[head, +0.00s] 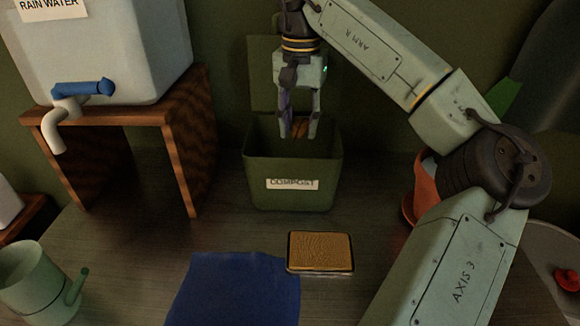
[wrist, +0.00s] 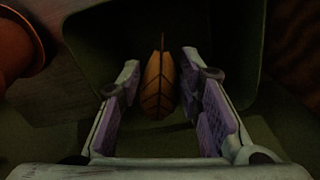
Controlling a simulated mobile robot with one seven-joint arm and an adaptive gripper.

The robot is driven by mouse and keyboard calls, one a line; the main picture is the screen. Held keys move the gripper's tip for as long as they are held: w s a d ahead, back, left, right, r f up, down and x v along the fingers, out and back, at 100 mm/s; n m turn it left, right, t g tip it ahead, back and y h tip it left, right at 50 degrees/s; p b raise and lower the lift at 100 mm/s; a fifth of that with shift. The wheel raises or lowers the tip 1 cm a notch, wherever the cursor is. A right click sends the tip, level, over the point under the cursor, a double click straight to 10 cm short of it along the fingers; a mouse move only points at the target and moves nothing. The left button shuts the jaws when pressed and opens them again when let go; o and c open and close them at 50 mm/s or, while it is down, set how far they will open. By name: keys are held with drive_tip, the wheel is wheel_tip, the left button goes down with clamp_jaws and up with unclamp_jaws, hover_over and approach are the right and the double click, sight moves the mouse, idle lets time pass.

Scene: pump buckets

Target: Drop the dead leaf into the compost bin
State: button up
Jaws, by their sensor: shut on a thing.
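The dead leaf (wrist: 158,88) is brown with dark veins and hangs between the fingers of my gripper (wrist: 160,105) in the wrist view. In the head view my gripper (head: 300,130) points down with its fingers at the mouth of the compost bin, and a bit of the brown leaf (head: 299,130) shows between them. My gripper is shut on the leaf. The green compost bin (head: 292,197) carries a white "COMPOST" label and stands open with its lid raised behind. In the wrist view its dark inside lies below the leaf. The bin's floor is hidden in the head view.
A rain water tank (head: 120,50) with a blue-handled tap stands on a wooden stand (head: 185,150) at left. A tan sponge-like block on a tray (head: 320,252), a blue cloth (head: 235,290) and a watering can (head: 35,285) lie in front. A terracotta pot (head: 424,185) is at right.

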drive_tip(key=shift+f, duration=0.1)
drive_tip(key=o, duration=0.7)
drive_tip(key=shift+o, duration=0.2)
wheel_tip(320, 180, up, 8)
drive_tip(key=shift+f, duration=0.2)
idle(0.4)
